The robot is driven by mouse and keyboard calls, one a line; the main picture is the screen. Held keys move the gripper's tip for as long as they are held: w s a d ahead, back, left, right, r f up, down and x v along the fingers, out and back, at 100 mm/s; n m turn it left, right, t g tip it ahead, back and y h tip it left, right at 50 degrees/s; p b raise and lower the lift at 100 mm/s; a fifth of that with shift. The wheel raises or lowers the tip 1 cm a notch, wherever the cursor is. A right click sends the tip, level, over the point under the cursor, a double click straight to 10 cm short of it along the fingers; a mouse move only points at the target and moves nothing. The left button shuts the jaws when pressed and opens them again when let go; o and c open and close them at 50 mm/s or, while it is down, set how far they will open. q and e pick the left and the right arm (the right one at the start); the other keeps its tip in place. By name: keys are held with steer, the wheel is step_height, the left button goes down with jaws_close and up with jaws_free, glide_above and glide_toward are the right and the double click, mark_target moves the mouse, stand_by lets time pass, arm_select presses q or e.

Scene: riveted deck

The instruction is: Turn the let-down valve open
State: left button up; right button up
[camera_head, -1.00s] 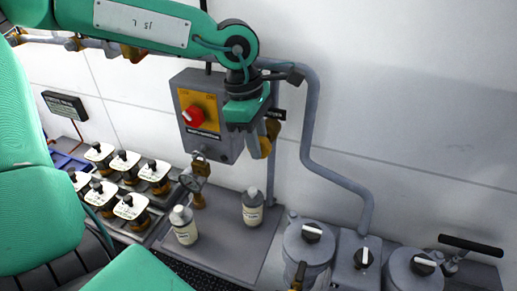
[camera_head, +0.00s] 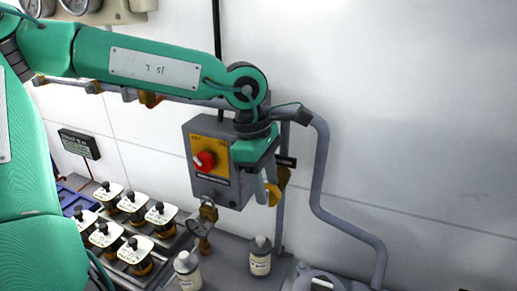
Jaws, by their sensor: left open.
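My left gripper (camera_head: 265,190) hangs with its jaws down at the right side of a grey control box. It is open and I see nothing between its fingers. A brass valve-like fitting (camera_head: 284,177) sits on the thin vertical pipe just behind and right of the gripper, partly hidden by it. A small dark label (camera_head: 286,161) is above this fitting; its text is too small to read. I cannot tell whether fingers and fitting touch, nor how far the valve is turned. My right gripper is not in view.
The grey box (camera_head: 222,190) has a red knob (camera_head: 204,161) on a yellow plate. Below are a gauge (camera_head: 199,229) and two white bottles (camera_head: 187,270) (camera_head: 260,257). Several white-topped jars (camera_head: 135,250) stand at left. A bent grey pipe (camera_head: 322,170) rises at right.

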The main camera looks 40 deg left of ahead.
arm_select(q)
steer(key=b+v, duration=0.1)
steer(key=v, duration=1.1)
steer(key=shift+s+r, duration=0.1)
